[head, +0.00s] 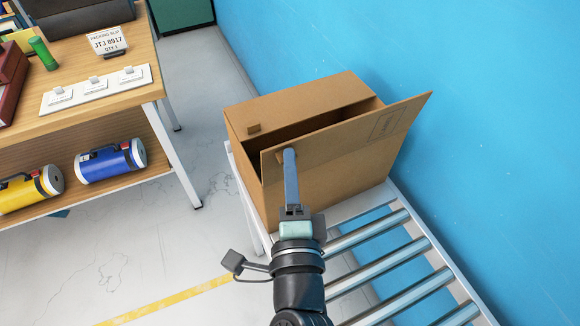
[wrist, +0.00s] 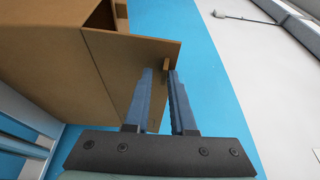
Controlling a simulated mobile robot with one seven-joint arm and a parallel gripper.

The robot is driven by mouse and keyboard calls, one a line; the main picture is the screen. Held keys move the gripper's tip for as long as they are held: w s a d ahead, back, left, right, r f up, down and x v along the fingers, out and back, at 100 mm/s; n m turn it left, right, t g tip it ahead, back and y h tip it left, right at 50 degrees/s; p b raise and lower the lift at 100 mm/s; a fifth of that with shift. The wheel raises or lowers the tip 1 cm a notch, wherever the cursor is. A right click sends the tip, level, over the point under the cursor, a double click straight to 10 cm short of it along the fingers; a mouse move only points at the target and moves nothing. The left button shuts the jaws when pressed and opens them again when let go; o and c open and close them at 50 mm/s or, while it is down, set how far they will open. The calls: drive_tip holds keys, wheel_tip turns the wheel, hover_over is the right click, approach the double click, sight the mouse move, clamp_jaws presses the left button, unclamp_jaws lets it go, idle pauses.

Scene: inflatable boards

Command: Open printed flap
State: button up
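A brown cardboard box (head: 335,171) stands on the roller conveyor. Its printed flap (head: 360,136) bears a faint printed panel near the right end and is partly raised, with a dark gap behind it. In the wrist view the flap (wrist: 125,60) has a small tab (wrist: 166,64) at its edge. My gripper (head: 290,152) is at the flap's left part. In the wrist view my gripper (wrist: 160,72) has a gap between its fingertips, with the tab at the gap by the right finger. Whether they touch is unclear.
Bare conveyor rollers (head: 380,268) lie front right of the box. A blue wall (head: 480,110) runs close along the right. A wooden workbench (head: 100,124) with a packing slip and switches stands left. The floor between is clear.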

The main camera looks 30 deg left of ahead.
drive_tip(key=b+v, duration=0.2)
drive_tip(key=v, duration=1.1)
drive_tip(key=shift+a, duration=0.1)
